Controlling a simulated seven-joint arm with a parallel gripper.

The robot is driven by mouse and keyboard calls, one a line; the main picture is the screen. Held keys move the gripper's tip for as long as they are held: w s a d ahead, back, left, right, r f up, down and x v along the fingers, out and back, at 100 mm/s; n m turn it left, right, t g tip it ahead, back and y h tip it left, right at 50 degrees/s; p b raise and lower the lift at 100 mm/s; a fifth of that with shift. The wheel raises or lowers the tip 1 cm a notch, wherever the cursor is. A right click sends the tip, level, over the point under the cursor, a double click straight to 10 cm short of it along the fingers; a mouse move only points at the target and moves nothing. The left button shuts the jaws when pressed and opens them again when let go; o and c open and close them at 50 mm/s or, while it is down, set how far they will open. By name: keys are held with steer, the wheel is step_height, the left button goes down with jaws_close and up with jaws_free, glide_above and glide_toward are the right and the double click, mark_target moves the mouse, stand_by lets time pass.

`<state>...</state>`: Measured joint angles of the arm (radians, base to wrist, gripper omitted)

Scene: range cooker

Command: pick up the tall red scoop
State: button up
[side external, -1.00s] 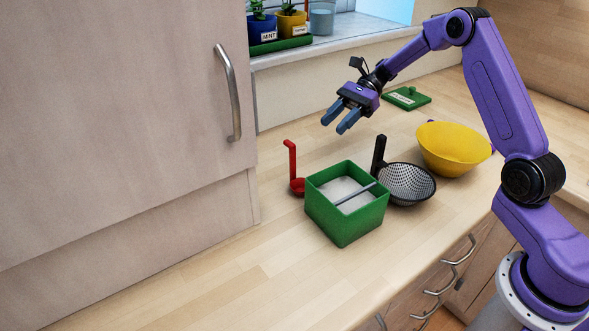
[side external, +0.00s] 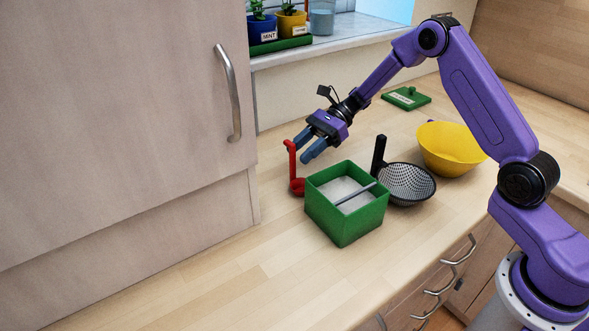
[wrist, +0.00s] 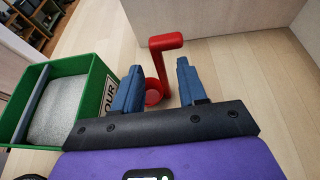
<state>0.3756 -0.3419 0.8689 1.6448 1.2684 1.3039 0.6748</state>
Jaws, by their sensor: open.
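The tall red scoop (side external: 293,171) stands upright on the wooden counter, left of the green box, with its bowl down and its handle ending in a hooked top. My gripper (side external: 305,150) is open, with blue fingers beside the upper part of the handle. In the wrist view the scoop (wrist: 164,68) shows between and beyond the two fingers of my gripper (wrist: 158,88). The left finger overlaps part of the scoop's bowl. I cannot tell if a finger touches the scoop.
The green box (side external: 342,222) of white powder, with a grey bar across it, stands close to the right. A black strainer (side external: 408,184) and a yellow bowl (side external: 450,150) are farther right. A tall cabinet (side external: 130,120) stands on the left. The front counter is clear.

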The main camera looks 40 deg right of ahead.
mark_target(295, 156)
steer(key=shift+x, duration=2.7)
jaws_close()
